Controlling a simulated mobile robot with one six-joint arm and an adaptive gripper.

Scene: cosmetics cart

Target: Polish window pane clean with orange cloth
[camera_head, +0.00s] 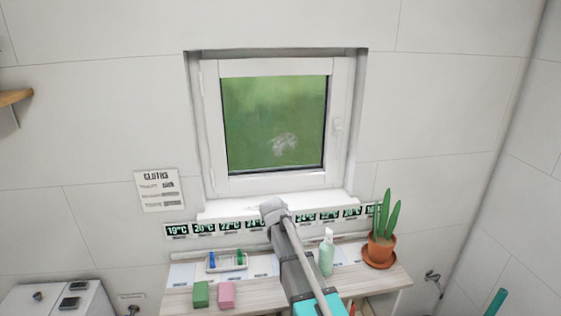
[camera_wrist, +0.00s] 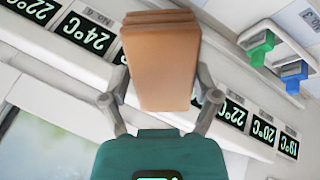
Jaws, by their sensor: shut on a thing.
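The window pane (camera_head: 260,110) is set in a white frame in the wall and shows green behind it. A whitish smudge (camera_head: 284,145) marks its lower middle. In the wrist view my gripper (camera_wrist: 162,80) is shut on the orange cloth (camera_wrist: 160,50), a folded, block-like pad with its sides between the two fingers. Part of the window (camera_wrist: 50,145) shows at lower left in that view. In the head view my arm hides the gripper and cloth, in front of the shelf below the sill.
The shelf top (camera_head: 180,298) holds a green block (camera_head: 201,294), a pink block (camera_head: 226,295), a small tray (camera_head: 226,268), a pale green bottle (camera_head: 327,254) and a potted plant (camera_head: 381,240). A row of temperature displays (camera_head: 205,229) runs below the sill (camera_head: 275,204).

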